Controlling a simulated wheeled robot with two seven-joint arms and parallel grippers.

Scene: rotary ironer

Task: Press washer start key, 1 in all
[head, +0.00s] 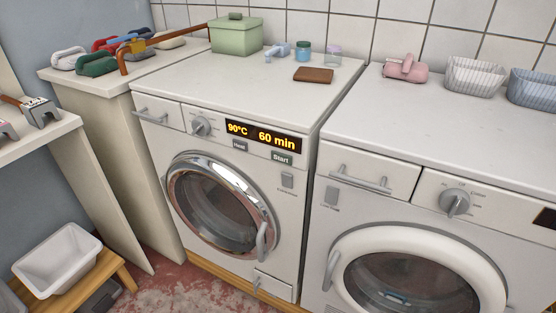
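The washer (150,92) stands in the middle with its round chrome-rimmed door (218,208) closed. Its lit display (263,135) reads 90°C and 60 min. The small grey-green start key (281,158), labelled Start, sits on the front panel just below the right part of the display. A second small key (240,145) lies to its left under the display; its label is too small to read surely. Neither of my grippers shows in the head view, and nothing covers the start key.
A second machine (350,219) with a white-rimmed door stands at the right. The washer top holds a green lidded box (236,36), small jars and a brown block (313,74). A white basin (58,258) sits on a wooden stool at lower left. The space before the washer front is clear.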

